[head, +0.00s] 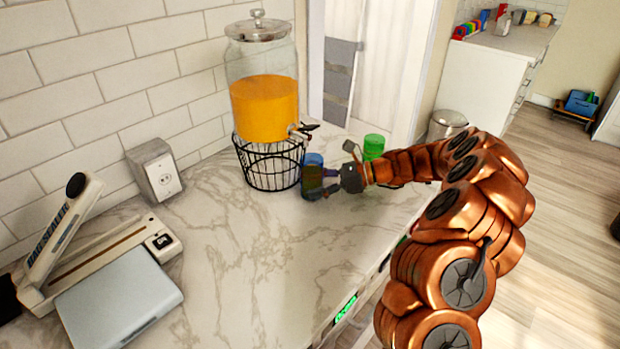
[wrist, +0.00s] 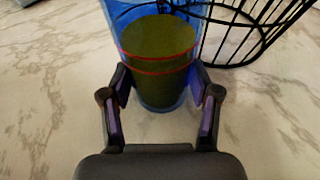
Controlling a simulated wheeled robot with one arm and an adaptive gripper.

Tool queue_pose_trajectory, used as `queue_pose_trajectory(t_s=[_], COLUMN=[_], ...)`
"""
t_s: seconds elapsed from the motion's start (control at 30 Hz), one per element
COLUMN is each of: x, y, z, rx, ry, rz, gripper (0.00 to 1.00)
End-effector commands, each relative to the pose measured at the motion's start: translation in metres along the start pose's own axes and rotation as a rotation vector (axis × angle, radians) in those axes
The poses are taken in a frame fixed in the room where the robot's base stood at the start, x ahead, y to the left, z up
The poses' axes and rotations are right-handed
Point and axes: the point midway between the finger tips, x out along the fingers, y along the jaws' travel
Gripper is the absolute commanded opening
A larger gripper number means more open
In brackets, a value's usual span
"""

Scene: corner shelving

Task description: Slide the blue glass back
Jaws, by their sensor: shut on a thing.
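The blue glass (head: 312,161) stands upright on the marble counter beside the drink dispenser (head: 264,108), under its tap. In the wrist view the blue glass (wrist: 155,94) is see-through, with darker contents that look olive through the blue. My gripper (head: 325,184) is around the glass from the right in the head view. In the wrist view my gripper (wrist: 160,96) has one finger on each side of the glass, shut on it. The lower part of the glass is partly hidden by the fingers in the head view.
A green glass (head: 373,146) stands behind my arm. The dispenser's black wire stand (head: 270,165) is close beside the blue glass. A bag sealer (head: 100,245) and an outlet box (head: 154,170) are at left. The counter's middle front is clear.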

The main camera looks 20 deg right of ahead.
Motion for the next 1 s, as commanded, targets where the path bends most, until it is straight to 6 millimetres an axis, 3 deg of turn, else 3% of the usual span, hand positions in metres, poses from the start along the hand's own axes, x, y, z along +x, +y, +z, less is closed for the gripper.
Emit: queue_pose_trajectory(t_s=[1.0], x=[-0.031], y=[0.026], z=[-0.010], rx=[0.001], ry=[0.002], rz=[0.001], gripper=[0.42])
